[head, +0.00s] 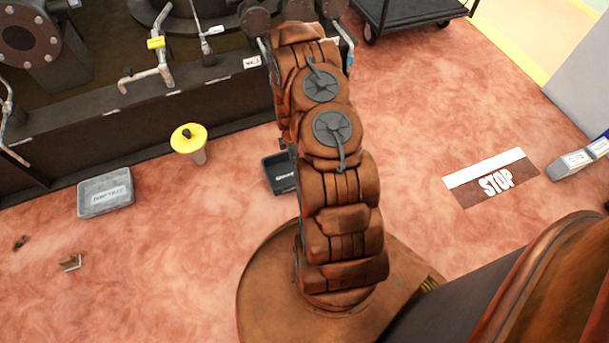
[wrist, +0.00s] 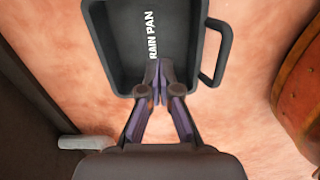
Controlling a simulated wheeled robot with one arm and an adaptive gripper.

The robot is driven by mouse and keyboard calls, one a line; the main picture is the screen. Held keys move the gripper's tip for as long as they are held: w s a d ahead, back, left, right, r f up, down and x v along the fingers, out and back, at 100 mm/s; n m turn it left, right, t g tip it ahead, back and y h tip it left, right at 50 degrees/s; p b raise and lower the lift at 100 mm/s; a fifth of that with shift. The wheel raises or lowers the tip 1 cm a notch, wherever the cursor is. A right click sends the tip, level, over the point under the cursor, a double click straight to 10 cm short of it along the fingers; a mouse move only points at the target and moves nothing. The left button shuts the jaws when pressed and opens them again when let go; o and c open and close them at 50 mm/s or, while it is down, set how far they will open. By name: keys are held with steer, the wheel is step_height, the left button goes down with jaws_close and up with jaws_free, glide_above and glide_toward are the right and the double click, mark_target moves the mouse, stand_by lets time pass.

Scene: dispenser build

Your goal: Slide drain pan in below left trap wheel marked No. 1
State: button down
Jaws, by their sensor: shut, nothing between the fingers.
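The drain pan (wrist: 125,45) is a dark, open pan with white lettering, partly cut off, that ends in "RAIN PAN". It has a loop handle on its right side in the wrist view. My gripper (wrist: 160,80) is shut and empty, with its fingertips over the pan's near side; I cannot tell whether they touch it. In the head view, part of a dark lettered pan (head: 279,174) shows on the floor, mostly hidden behind my arm. My gripper is hidden there. Dark round shapes (head: 257,18) stand behind my arm; no wheel mark No. 1 is readable.
A dark ledge (head: 130,136) with pipes and valves runs along the back left. A yellow-topped funnel (head: 189,138) and a grey lettered tray (head: 105,192) stand before it. A small brown bracket (head: 70,262) lies at left. A STOP mat (head: 492,179) lies on open floor at right.

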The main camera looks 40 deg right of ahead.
mark_target(289, 172)
steer(key=f+b, duration=0.2)
steer(key=f, duration=0.2)
steer(key=f+b, duration=0.2)
steer(key=f, duration=0.3)
steer(key=f+b, duration=0.2)
steer(key=f, duration=0.2)
steer(key=shift+s+d+f, duration=0.15)
steer(key=shift+s, duration=0.1)
steer(key=shift+s+d+r+b, duration=0.15)
steer(key=shift+s+d+b, duration=0.15)
steer(key=shift+d, duration=0.3)
steer(key=shift+s+d+r+b, duration=0.15)
steer(key=shift+d+b, duration=0.1)
steer(key=shift+d, duration=0.35)
steer(key=shift+s+d+b, duration=0.3)
steer(key=shift+d, duration=0.4)
steer(key=shift+r, duration=0.15)
